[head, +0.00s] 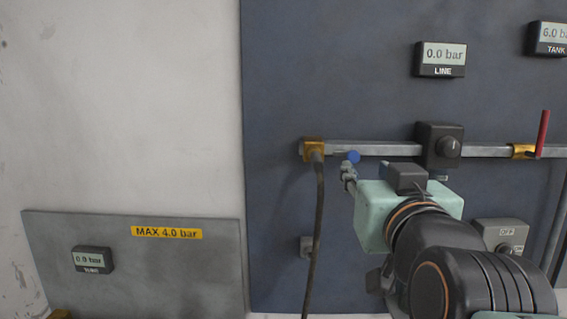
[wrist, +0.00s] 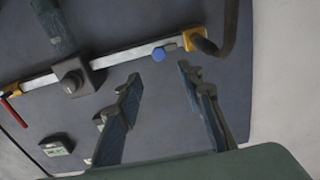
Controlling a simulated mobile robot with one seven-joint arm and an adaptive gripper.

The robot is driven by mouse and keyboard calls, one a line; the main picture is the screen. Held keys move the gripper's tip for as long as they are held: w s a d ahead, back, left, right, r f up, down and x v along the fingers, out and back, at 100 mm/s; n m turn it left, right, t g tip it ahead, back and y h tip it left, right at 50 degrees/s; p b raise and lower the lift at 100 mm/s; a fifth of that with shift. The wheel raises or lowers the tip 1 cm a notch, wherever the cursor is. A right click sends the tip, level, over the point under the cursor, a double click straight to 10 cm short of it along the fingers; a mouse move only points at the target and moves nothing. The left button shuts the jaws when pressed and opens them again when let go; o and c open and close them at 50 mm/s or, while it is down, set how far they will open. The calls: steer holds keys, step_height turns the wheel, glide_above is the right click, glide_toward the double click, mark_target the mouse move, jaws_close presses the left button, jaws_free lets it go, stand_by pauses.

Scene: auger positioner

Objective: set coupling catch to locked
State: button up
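The brass coupling (head: 313,150) sits at the left end of the grey pipe, with a dark hose hanging from it. A small blue knob (head: 354,157) shows on the pipe just right of it; I take this for the coupling catch. In the wrist view the blue knob (wrist: 158,54) is beside the brass coupling (wrist: 194,39), with a short grey piece between them. My gripper (head: 347,172) is just below the knob in the head view. In the wrist view my gripper (wrist: 158,76) is open and empty, its fingers apart and the knob beyond the gap. I cannot tell the catch's setting.
A black regulator knob (head: 440,146) and a red-handled valve (head: 542,135) are further right along the pipe. The LINE gauge (head: 441,59) reads 0.0 bar; the TANK gauge (head: 549,38) reads 6.0. A grey panel (head: 200,275) with another gauge stands lower left.

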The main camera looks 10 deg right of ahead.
mark_target(354, 157)
steer(key=shift+p+x, duration=0.6)
steer(key=shift+x, duration=4.6)
steer(key=shift+f, duration=0.1)
jaws_close()
